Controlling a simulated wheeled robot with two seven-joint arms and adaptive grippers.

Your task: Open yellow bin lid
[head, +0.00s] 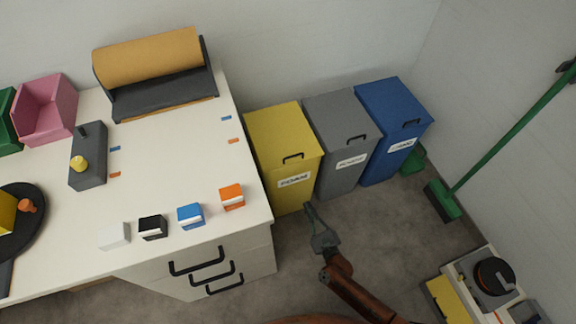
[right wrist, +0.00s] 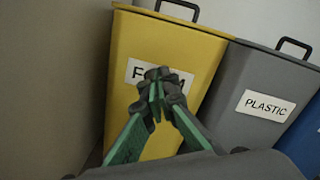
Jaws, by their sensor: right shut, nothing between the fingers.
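The yellow bin (head: 290,190) stands beside the white bench, with its lid (head: 280,132) shut and a black handle (head: 293,157) at the lid's front edge. In the right wrist view the yellow bin (right wrist: 190,60) fills the middle, with its black handle (right wrist: 178,8) at the top edge and a white label partly hidden behind my fingers. My right gripper (head: 308,207) is shut and empty, in front of the yellow bin and below the handle. The fingertips also show in the right wrist view (right wrist: 160,78). I cannot tell whether they touch the bin. My left gripper is out of view.
A grey bin (head: 338,165) and a blue bin (head: 390,150) stand to the right, lids shut. The white bench (head: 190,215) with drawers borders the yellow bin on the left. A green broom (head: 445,200) leans at the right wall. Floor in front of the bins is clear.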

